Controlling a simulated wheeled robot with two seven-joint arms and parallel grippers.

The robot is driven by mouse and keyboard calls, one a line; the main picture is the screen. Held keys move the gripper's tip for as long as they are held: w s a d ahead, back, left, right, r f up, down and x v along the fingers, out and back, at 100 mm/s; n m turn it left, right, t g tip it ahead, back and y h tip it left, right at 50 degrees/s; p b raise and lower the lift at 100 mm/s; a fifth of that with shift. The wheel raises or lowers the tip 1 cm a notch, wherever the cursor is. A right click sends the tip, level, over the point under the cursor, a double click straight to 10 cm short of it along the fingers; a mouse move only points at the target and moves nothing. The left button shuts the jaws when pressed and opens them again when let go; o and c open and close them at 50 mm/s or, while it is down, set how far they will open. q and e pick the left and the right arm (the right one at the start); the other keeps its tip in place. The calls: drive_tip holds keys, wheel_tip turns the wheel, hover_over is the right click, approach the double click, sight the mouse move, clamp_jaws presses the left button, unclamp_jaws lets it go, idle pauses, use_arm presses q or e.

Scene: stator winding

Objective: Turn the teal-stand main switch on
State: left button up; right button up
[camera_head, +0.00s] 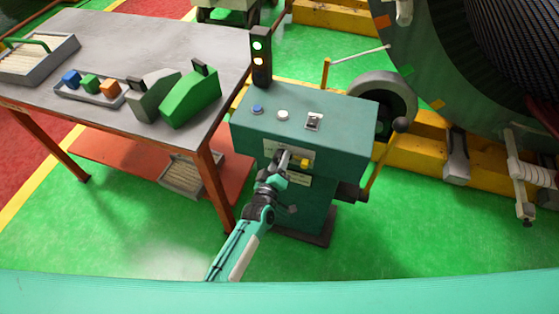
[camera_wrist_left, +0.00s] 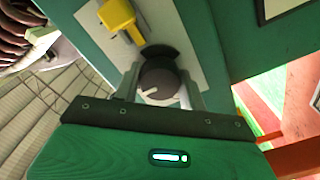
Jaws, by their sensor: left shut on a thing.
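The teal stand (camera_head: 335,145) stands in the middle of the head view. Its front has a pale plate (camera_head: 270,148) with a yellow part (camera_head: 305,163) on it. My left gripper (camera_head: 283,161) reaches that plate from below, just left of the yellow part. In the left wrist view, my left gripper's fingers (camera_wrist_left: 162,86) are shut on a dark round switch knob (camera_wrist_left: 158,76) with a white mark. The yellow part (camera_wrist_left: 118,17) shows above and left of the knob. The fingers hide the knob in the head view. My right gripper is out of view.
The stand's top carries a blue button (camera_head: 257,109), a white button (camera_head: 283,115) and a small switch (camera_head: 314,121). A signal light (camera_head: 260,55) shows lit lamps. A grey table (camera_head: 150,40) stands left; a large machine (camera_head: 470,70) is right.

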use_arm(q)
drive_tip(key=shift+f, duration=0.1)
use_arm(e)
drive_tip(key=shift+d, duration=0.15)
use_arm(q)
drive_tip(key=o, duration=1)
drive_tip(key=shift+c, duration=0.2)
drive_tip(key=b+v, duration=0.1)
drive_tip(key=v, duration=1.3)
drive_tip(key=shift+b, duration=0.3)
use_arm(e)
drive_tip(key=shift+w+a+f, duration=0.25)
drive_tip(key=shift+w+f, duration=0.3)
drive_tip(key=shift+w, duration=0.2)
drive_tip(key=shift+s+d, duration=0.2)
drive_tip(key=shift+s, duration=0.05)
